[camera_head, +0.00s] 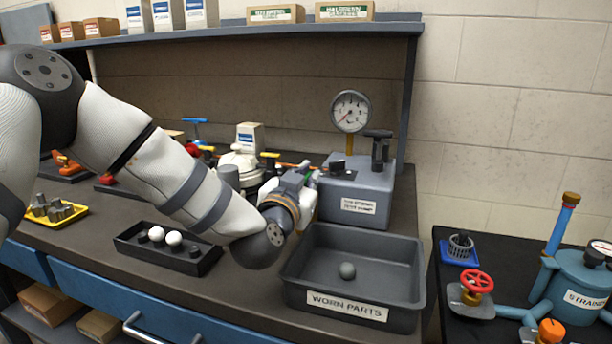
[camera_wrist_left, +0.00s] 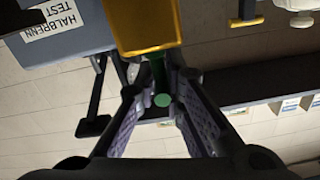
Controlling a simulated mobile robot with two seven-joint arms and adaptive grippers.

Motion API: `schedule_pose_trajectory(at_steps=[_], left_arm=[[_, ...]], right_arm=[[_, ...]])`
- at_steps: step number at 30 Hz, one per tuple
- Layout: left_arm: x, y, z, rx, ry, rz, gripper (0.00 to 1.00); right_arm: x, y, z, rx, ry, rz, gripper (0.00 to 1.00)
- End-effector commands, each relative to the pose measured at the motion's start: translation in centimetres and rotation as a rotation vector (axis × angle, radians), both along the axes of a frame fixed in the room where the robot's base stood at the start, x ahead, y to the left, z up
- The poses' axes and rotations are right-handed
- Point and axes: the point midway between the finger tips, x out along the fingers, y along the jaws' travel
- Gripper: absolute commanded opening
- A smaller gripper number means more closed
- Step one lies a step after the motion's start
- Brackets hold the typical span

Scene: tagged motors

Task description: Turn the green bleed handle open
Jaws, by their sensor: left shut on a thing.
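The green bleed handle (camera_wrist_left: 161,100) shows in the left wrist view as a round green end with a green stem, between my left gripper's fingers. My left gripper (camera_wrist_left: 160,85) is shut on it. In the head view my left gripper (camera_head: 306,174) is at the left side of the grey test box (camera_head: 362,190), and only a small bit of green shows by the fingers. The handle's turn angle cannot be told. The grey box also shows in the wrist view (camera_wrist_left: 80,35), upside down. My right gripper is out of view.
A round gauge (camera_head: 350,111) and a black handle (camera_head: 378,146) stand on the box. A worn parts bin (camera_head: 302,297) holding a grey ball is in front. A black tray (camera_head: 130,248) with white balls lies left, under my arm. White-topped equipment (camera_head: 240,160) stands behind.

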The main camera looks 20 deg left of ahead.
Motion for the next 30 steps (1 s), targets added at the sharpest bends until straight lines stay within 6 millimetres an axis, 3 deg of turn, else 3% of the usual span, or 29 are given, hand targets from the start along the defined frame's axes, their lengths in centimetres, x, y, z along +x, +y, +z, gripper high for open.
schedule_pose_trajectory(at_steps=[2,3,6,16,20,27,30], left_arm=[[0.0,-0.1,0.1,0.0,-0.002,-0.004,0.0],[0.0,-0.1,0.1,0.0,-0.002,-0.005,0.14],[0.0,-0.1,0.1,0.0,-0.002,-0.005,0.34],[-0.4,-0.1,0.0,0.0,0.001,-0.005,0.34],[-3.0,-0.1,0.0,0.0,0.002,-0.007,0.34],[-9.4,0.0,0.0,0.001,0.001,-0.007,0.34],[-11.0,0.0,0.0,0.001,0.0,-0.006,0.34]], right_arm=[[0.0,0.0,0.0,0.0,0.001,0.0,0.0],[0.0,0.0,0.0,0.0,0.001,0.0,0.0],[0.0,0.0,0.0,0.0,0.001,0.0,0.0],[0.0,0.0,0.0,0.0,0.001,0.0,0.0],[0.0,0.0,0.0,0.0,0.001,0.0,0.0],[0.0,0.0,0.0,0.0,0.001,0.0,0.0],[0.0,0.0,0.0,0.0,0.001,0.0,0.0]])
